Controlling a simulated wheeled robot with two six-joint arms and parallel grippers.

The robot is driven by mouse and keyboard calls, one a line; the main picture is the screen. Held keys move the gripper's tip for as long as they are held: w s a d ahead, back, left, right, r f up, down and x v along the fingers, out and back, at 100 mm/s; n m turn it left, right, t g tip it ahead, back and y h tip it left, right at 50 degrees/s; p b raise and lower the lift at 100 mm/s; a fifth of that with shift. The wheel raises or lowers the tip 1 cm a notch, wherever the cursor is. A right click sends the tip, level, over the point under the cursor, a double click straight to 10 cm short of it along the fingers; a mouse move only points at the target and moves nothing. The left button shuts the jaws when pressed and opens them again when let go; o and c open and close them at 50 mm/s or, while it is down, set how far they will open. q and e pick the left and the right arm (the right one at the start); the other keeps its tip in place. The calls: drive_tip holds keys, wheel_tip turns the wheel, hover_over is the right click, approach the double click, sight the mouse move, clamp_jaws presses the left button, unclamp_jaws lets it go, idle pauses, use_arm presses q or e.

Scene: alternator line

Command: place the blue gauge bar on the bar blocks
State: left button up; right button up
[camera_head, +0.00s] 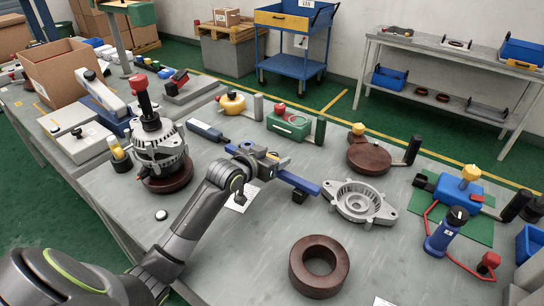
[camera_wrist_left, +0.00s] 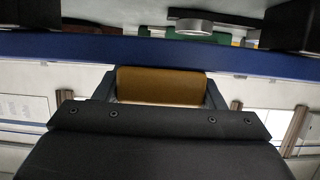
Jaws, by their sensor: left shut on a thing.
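The blue gauge bar (camera_head: 304,184) slants over the middle of the table in the head view, its right part clear of the gripper. My left gripper (camera_head: 262,161) is shut on it near its middle. In the left wrist view the bar (camera_wrist_left: 160,49) runs straight across the whole picture. A tan piece (camera_wrist_left: 160,86) shows between the bar and my dark gripper body. A small black block (camera_head: 299,197) is by the bar's right end; I cannot tell whether they touch. Dark blocks show at both upper corners of the wrist view (camera_wrist_left: 28,14). My right gripper is not in view.
A grey alternator housing (camera_head: 358,201) lies right of the bar, with a brown ring (camera_head: 319,266) in front. An assembled alternator (camera_head: 158,150) stands left of my gripper. A green block (camera_head: 288,124) and a brown disc (camera_head: 368,157) are behind.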

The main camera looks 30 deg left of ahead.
use_arm(q)
drive_tip(key=o, duration=1.4)
drive_tip(key=v, duration=1.2)
drive_tip(key=shift+s, duration=0.1)
